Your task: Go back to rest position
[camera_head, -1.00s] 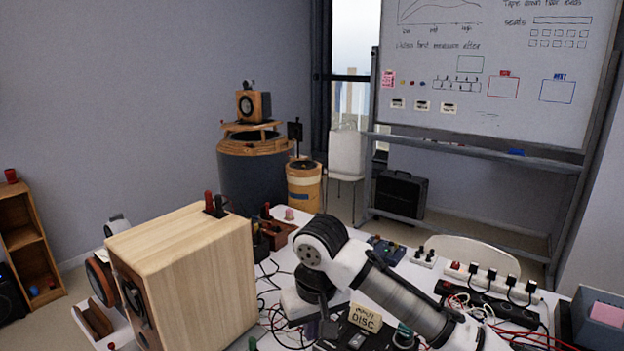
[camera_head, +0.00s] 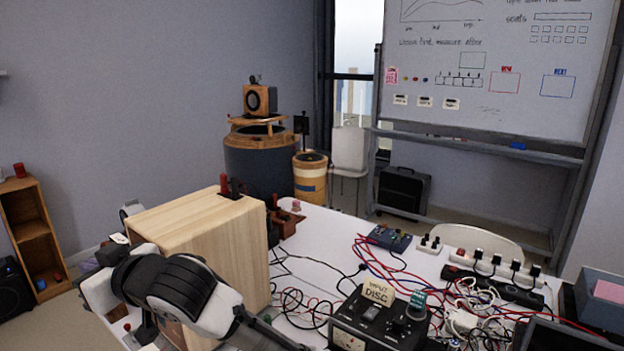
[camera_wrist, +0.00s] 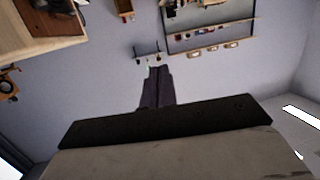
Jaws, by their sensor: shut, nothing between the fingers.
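In the head view my white and black arm crosses the lower left, in front of the lower part of a pale wooden speaker box (camera_head: 215,235). I cannot make out the gripper in the head view. Whether the arm touches the box cannot be told.
Loose cables, a black meter box (camera_head: 365,335) with a "DISC" sign (camera_head: 385,292), a power strip (camera_head: 495,263) and a grey-blue bin (camera_head: 600,300) crowd the right of the white table (camera_head: 325,240). The table's middle is barer. A whiteboard (camera_head: 500,60) stands behind.

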